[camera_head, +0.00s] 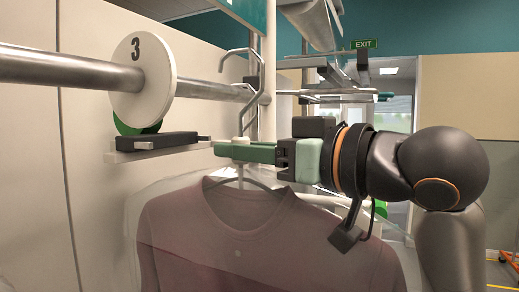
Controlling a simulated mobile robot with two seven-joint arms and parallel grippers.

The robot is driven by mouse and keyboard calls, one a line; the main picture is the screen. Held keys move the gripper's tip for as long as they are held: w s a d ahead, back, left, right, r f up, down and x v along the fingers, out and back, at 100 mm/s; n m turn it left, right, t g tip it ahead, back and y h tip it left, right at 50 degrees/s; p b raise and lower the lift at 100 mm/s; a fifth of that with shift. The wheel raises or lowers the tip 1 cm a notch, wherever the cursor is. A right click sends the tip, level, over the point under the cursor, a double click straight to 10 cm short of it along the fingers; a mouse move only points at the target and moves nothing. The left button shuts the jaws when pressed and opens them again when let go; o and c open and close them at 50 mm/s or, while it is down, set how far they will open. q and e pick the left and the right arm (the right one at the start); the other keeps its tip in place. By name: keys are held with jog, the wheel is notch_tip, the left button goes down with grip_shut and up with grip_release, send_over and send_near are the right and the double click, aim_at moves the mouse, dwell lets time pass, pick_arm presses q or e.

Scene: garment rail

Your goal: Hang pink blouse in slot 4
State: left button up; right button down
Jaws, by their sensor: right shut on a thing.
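The pink blouse (232,240), a dusty mauve top under a clear cover, hangs upright on a hanger in the lower middle. My right gripper (240,150) comes in from the right and is shut on the hanger's neck, just above the collar. The hanger's hook (263,78) rises above the fingers, and its bent top appears over the metal rail (205,89). I cannot tell whether the hook touches the rail. A round white divider (158,80) marked 3 sits on the rail to the left. No slot 4 marking shows. My left gripper is not in view.
A dark bar with a grey plate (150,145) lies just left of my right fingers, below the divider. Metal rail fittings (340,97) stand behind to the right. A pale wall panel (30,140) is close on the left.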

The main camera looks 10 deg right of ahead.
aim_at(210, 184)
jog(key=shift+w+a, duration=0.65)
jog(key=shift+a, duration=0.35)
jog(key=shift+w+a, duration=0.65)
jog(key=shift+a, duration=0.35)
jog(key=shift+w+a+f, duration=0.15)
jog(key=shift+a, duration=0.05)
jog(key=shift+f+b, duration=0.75)
jog(key=shift+f, duration=0.25)
jog(key=shift+d, duration=0.1)
jog(key=c, duration=0.6)
grip_release()
jog(key=shift+f, duration=0.1)
